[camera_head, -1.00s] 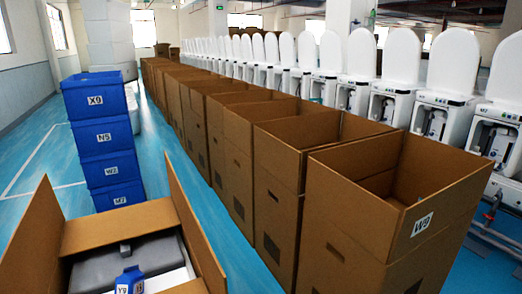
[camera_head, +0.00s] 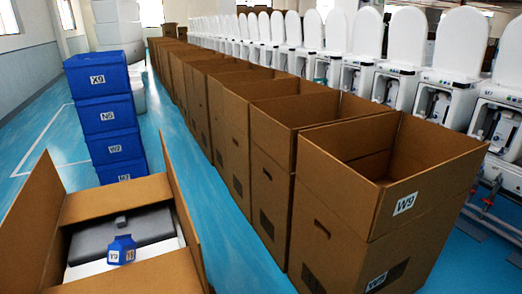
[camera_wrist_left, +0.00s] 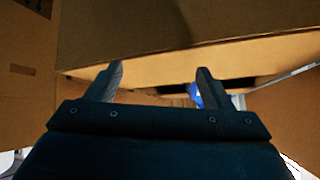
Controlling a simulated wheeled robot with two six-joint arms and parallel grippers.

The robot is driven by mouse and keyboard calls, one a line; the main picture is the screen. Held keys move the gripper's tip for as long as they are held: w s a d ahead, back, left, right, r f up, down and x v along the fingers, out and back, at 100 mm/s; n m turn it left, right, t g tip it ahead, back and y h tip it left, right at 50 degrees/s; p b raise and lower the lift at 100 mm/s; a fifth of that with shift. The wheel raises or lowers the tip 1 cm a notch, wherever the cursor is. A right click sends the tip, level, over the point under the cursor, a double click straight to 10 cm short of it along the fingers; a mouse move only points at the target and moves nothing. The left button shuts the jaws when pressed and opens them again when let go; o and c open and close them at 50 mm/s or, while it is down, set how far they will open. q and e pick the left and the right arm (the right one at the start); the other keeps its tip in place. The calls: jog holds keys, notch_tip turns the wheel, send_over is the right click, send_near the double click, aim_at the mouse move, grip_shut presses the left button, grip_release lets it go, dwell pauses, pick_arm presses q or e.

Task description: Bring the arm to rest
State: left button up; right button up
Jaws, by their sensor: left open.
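My left gripper (camera_wrist_left: 158,82) shows in the left wrist view, with its two fingers apart and nothing between them. Brown cardboard walls (camera_wrist_left: 150,60) fill most of that view beyond the fingers, and a small blue patch (camera_wrist_left: 196,98) shows by the right finger. Neither arm shows in the head view. My right gripper is in no view. In the head view an open carton (camera_head: 118,200) at the lower left holds a grey and white item (camera_head: 128,232) with a blue tag (camera_head: 121,250) on it.
A row of open cardboard boxes runs through the middle, the nearest marked W9 (camera_head: 335,225). Blue stacked crates (camera_head: 97,77) stand at the left. A line of white toilets (camera_head: 400,75) stands behind the boxes. Blue floor (camera_head: 240,265) is clear between carton and boxes.

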pick_arm(q)
jog(key=s+d+f+g, duration=0.1)
jog(key=s+d+g, duration=0.15)
jog(key=s, duration=0.55)
jog(key=s+d+f+g, duration=0.1)
jog(key=s+f+g, duration=0.15)
jog(key=s, duration=0.45)
notch_tip(320, 180, down, 23)
jog(key=a+g+h, duration=0.1)
jog(key=a, duration=0.1)
jog(key=s+d+f+g+p, duration=0.1)
jog(key=s+f, duration=1.3)
jog(key=s, duration=0.1)
jog(key=shift+d+f+m+g+p, duration=0.3)
jog(key=shift+f+m, duration=0.05)
jog(key=shift+m, duration=0.05)
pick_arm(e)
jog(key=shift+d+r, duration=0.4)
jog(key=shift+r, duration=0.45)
